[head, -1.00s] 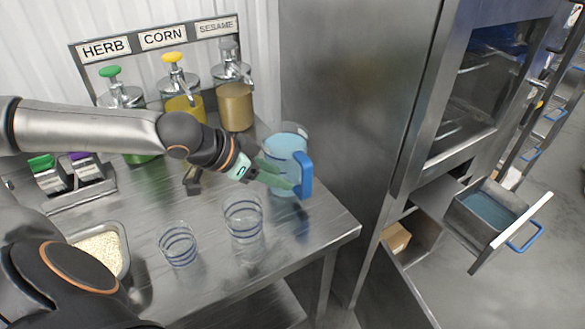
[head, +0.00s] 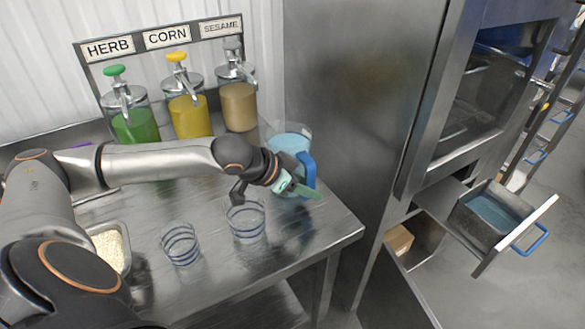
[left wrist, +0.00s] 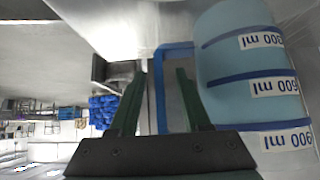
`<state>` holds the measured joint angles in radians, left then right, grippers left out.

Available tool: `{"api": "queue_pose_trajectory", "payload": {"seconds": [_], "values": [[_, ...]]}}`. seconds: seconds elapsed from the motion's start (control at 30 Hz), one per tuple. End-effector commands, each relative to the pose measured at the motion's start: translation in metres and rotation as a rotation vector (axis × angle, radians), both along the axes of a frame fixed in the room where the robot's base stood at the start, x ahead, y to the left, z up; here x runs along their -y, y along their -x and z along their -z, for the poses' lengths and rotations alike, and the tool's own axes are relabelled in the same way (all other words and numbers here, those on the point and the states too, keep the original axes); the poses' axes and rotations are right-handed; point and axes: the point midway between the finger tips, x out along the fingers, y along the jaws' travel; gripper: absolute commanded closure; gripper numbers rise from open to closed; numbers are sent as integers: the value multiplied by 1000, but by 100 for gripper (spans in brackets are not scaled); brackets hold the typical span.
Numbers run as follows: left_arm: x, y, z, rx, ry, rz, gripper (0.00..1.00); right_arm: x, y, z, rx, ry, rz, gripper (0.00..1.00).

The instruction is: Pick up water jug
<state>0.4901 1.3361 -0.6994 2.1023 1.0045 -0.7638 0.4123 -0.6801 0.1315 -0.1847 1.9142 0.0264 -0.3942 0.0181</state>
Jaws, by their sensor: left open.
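The water jug (head: 290,142) is clear with light blue water and a blue handle (head: 309,172). It stands upright at the right end of the steel counter, by the tall steel cabinet. My left gripper (head: 303,190) is open at the jug's near side, by the handle, and partly hides the jug's lower part. In the left wrist view, the jug (left wrist: 235,62) with its ml marks is at the right. The blue handle's bar (left wrist: 160,95) shows between the two spread green fingers (left wrist: 161,72); the fingers are not closed on it. My right gripper is not in view.
Two clear glasses with blue bands (head: 181,244) (head: 246,220) stand on the counter left of the jug. Herb (head: 137,125), corn (head: 190,116) and sesame (head: 239,106) dispensers stand behind my left arm. A rice tray (head: 126,262) is at the left. An open drawer (head: 490,215) is at the right.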

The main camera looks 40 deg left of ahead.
Motion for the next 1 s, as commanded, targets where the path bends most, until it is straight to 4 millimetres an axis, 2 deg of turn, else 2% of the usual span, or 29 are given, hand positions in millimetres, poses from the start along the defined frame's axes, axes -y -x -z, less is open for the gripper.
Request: {"api": "queue_pose_trajectory", "payload": {"seconds": [0.13, 0.4, 0.8, 1.0], "values": [[3, -7, 8, 0, 0, 1, 52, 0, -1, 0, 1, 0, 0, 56], [3, -7, 9, 0, -2, 1, 54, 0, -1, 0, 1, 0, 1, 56], [3, -7, 8, -1, 0, 1, 99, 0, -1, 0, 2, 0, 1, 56], [3, -7, 9, -1, 0, 1, 100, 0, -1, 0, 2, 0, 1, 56]]}}
